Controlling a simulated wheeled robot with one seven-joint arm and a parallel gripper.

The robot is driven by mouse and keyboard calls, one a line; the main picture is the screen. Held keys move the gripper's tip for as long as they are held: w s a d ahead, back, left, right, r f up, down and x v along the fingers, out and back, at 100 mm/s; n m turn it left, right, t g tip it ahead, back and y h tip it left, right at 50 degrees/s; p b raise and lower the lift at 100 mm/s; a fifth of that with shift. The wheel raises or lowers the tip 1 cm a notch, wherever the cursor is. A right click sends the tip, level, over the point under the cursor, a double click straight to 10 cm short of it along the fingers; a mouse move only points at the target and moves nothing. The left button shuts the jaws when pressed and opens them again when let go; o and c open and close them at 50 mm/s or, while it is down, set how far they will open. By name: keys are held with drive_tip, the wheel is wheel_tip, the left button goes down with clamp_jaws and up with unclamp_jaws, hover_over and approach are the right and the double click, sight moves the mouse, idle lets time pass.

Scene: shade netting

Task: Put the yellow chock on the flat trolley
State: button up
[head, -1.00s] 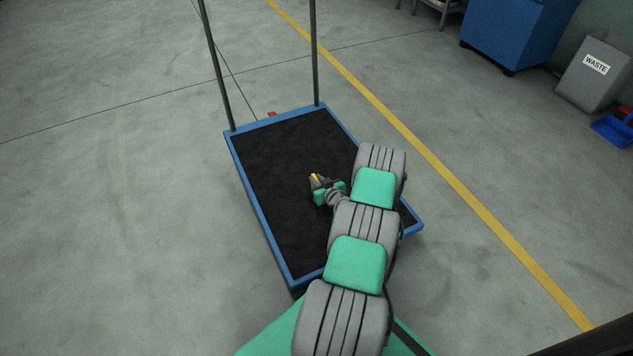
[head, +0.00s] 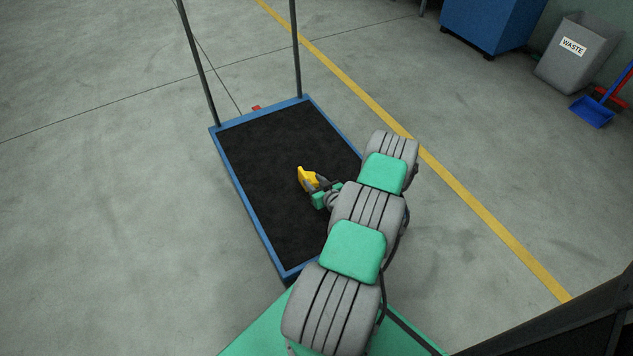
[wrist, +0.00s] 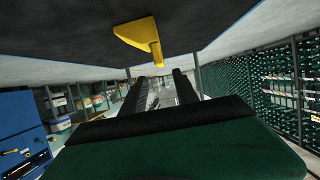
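The yellow chock (head: 306,178) rests on the black deck of the flat trolley (head: 270,170), near its middle. In the wrist view the chock (wrist: 138,34) lies against the dark deck (wrist: 60,40), its narrow part pointing toward my fingers. My gripper (head: 320,184) is just to the right of the chock, low over the deck. In the wrist view the two dark fingers of my gripper (wrist: 162,88) are spread with an empty gap between them, and the chock is outside that gap. My arm hides the deck's right front part.
The trolley's two upright handle posts (head: 297,50) stand at its far end. A yellow floor line (head: 430,160) runs to the right. A blue cabinet (head: 490,22), a grey waste bin (head: 578,55) and a blue dustpan (head: 592,112) stand at upper right. The floor left is clear.

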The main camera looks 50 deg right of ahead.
drive_tip(key=w+a+r+n+g+y, duration=0.3)
drive_tip(key=a+r+y, duration=0.1)
drive_tip(key=a+r, duration=0.7)
drive_tip(key=w+a+r+n+g+y, duration=0.3)
drive_tip(key=a+r, duration=0.6)
drive_tip(key=a, duration=0.5)
drive_tip(key=s+a+r+m+g+h, duration=0.1)
drive_tip(key=s+a+r, duration=0.3)
drive_tip(key=s, duration=0.2)
drive_tip(key=s+a+r+m+g+h, duration=0.1)
drive_tip(key=s+a+r+g, duration=0.1)
drive_tip(key=s+a+r, duration=0.2)
drive_tip(key=s+a+r+g+h, duration=0.1)
drive_tip(key=s+a+r, duration=0.3)
drive_tip(key=s, duration=0.6)
wheel_tip(320, 180, up, 2)
drive_tip(key=shift+s+a+m+g, duration=0.15)
drive_tip(key=shift+a+m+g, duration=0.25)
drive_tip(key=shift+g, duration=0.1)
